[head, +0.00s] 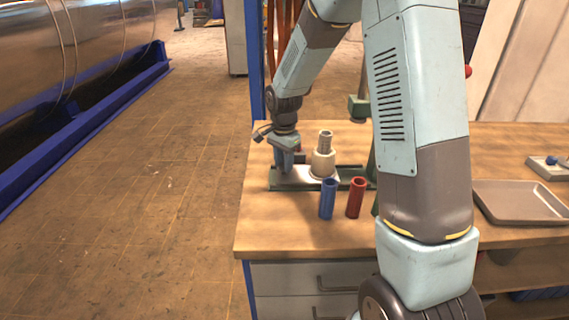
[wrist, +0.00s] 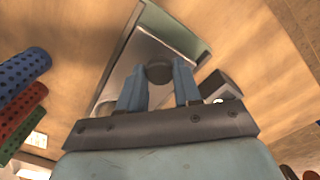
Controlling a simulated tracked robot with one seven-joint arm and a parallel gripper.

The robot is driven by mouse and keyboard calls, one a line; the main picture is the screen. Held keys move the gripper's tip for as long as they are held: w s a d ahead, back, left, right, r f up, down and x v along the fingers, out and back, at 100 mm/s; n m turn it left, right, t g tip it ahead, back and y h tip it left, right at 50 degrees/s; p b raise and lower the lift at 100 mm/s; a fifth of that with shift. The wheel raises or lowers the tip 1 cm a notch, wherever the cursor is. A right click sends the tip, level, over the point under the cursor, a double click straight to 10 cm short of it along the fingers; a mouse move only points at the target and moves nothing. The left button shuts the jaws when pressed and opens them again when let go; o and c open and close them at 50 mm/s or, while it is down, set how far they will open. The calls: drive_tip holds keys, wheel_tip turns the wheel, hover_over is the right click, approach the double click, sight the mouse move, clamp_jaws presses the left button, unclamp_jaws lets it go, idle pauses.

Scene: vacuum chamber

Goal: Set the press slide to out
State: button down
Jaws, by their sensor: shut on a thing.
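The press slide (head: 296,178) is a silver plate on a green rail (head: 346,185) on the workbench. It sits at the rail's left end, left of the green press ram (head: 358,107). A pale stepped cylinder (head: 323,164) stands upright on the slide. My gripper (head: 288,168) points down at the slide's left part. In the wrist view my gripper (wrist: 159,85) has its blue fingers on either side of the slide's dark round knob (wrist: 158,72), shut on it. The slide's plate (wrist: 138,52) shows behind the knob. My arm hides part of the press.
A blue tube (head: 327,199) and a red tube (head: 355,197) stand in front of the rail. The bench top left of the rail is clear.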

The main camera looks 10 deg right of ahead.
drive_tip(key=shift+w+a, duration=0.15)
drive_tip(key=shift+a, duration=0.55)
drive_tip(key=shift+w+a, duration=0.1)
drive_tip(key=shift+a, duration=0.6)
drive_tip(key=c, duration=0.8)
unclamp_jaws()
wheel_tip(320, 180, up, 14)
drive_tip(key=shift+f, duration=0.15)
